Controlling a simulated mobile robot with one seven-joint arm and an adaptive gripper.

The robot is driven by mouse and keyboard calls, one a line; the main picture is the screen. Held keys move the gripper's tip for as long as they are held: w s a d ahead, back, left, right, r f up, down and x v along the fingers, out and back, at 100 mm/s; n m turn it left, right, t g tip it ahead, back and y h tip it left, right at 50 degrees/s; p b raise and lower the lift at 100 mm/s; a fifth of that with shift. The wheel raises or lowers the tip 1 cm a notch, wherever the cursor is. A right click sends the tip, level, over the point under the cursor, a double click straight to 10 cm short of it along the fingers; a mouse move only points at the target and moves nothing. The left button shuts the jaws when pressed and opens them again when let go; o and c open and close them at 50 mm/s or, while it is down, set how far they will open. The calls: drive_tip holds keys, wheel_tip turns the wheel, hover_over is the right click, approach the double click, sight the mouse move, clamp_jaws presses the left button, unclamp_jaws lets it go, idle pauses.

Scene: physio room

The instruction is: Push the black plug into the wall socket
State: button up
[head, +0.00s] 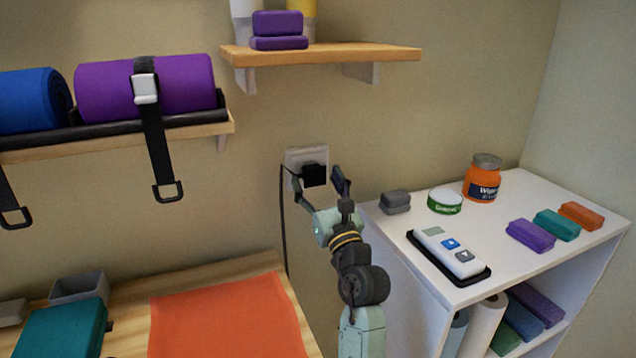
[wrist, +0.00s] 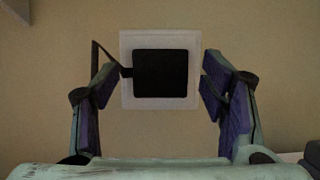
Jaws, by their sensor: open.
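The black plug (head: 314,174) sits at the white wall socket (head: 294,156) in the head view, with its cable running down the wall on the left. In the wrist view the plug (wrist: 161,73) covers the middle of the socket (wrist: 160,37), whose pale frame shows around it. I cannot tell how deep the plug sits. My gripper (head: 319,184) is open in front of the plug. In the wrist view its two fingers (wrist: 160,92) stand left and right of the plug, with clear gaps on both sides.
A wooden shelf (head: 330,54) is above the socket. Straps (head: 158,150) hang at the left. An orange mat (head: 228,318) lies on the wooden bench below.

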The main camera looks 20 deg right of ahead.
drive_tip(key=v, duration=1.2)
